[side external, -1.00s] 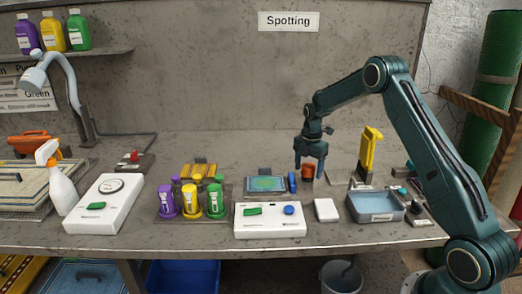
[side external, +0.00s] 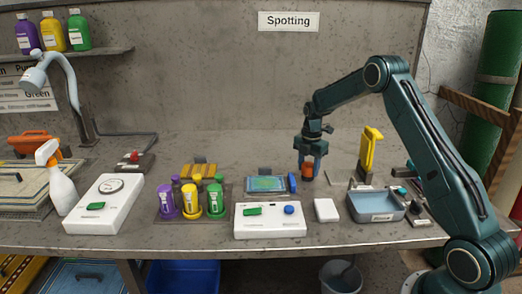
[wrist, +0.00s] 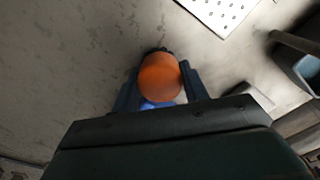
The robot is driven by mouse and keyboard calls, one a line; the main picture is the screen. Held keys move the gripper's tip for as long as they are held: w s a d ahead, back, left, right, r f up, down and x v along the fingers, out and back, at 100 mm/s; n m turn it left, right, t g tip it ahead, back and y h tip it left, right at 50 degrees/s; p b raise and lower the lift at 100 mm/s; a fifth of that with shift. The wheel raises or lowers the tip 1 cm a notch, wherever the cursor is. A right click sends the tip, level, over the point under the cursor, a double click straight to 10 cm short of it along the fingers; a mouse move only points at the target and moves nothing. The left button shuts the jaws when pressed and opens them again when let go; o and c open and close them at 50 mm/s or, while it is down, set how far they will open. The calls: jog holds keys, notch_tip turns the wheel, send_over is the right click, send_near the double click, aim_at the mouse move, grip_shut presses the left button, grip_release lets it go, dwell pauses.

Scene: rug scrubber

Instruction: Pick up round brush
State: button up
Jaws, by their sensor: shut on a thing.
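The round brush (side external: 307,172) has an orange-brown body and stands on the bench, right of the small green-screened device. In the wrist view its round orange top (wrist: 160,77) sits between my two fingers, with dark bristles showing at its far edge. My gripper (side external: 307,171) points down and is shut on the brush, one finger on each side. It also shows in the wrist view (wrist: 160,90). Whether the brush is clear of the bench I cannot tell.
A blue item (side external: 292,183) stands close on the left of the brush. A yellow upright tool (side external: 370,150) and a grey-blue tray (side external: 376,206) are to the right. A white block (side external: 326,210) lies in front. The bench behind is clear.

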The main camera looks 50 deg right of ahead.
aim_at(309, 164)
notch_tip(309, 164, up, 20)
dwell(0.6)
jog(key=shift+f, duration=0.15)
jog(key=shift+o, duration=1.3)
jog(key=shift+c, duration=0.9)
jog(key=w+a+f, duration=0.7)
jog(key=a+f, duration=0.4)
jog(key=a, duration=0.3)
jog(key=shift+w, duration=0.2)
jog(key=shift+f, duration=0.15)
jog(key=shift+d+f, duration=0.1)
jog(key=shift+f, duration=2.65)
jog(key=shift+f, duration=0.7)
